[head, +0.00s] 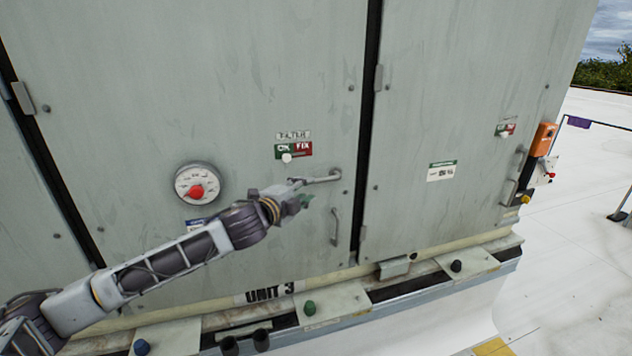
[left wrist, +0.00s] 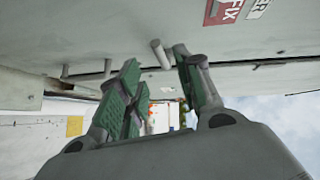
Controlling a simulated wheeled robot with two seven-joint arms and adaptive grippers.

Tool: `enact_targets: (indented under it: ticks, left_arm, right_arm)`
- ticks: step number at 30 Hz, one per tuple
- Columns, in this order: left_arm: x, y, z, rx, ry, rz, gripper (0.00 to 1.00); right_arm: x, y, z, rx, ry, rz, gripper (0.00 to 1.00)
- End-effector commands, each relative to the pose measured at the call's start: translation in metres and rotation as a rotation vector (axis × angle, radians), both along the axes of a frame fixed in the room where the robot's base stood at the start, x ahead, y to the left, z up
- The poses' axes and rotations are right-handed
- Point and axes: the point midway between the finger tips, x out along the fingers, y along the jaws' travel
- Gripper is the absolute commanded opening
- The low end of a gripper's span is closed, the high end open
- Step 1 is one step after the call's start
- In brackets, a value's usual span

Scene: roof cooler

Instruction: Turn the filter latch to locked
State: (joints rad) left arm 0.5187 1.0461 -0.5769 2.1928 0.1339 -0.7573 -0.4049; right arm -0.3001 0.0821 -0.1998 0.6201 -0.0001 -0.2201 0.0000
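The filter latch (head: 322,178) is a grey lever on the cabinet door, below the FILTER label (head: 293,135) and the green and red OK/FIX plate (head: 293,151). My right gripper is out of view.
A round gauge with a red centre (head: 197,184) sits left of the latch, above my left arm. A vertical pull handle (head: 335,227) is below right. A ledge with a green knob (head: 310,308) and a black knob (head: 456,266) runs along the base.

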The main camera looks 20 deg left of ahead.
Motion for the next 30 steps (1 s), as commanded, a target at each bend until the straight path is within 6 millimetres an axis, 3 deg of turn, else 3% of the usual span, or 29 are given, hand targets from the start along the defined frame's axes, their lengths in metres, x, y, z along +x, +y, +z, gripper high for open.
enact_targets:
  ticks: [21,30]
  left_arm:
    - [0.061,-0.013,-0.008,-0.001,0.001,0.0,0.35]
    - [0.072,-0.016,-0.01,0.001,0.0,-0.002,0.35]
  right_arm:
    - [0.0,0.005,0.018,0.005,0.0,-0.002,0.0]
    - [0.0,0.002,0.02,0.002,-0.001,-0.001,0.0]
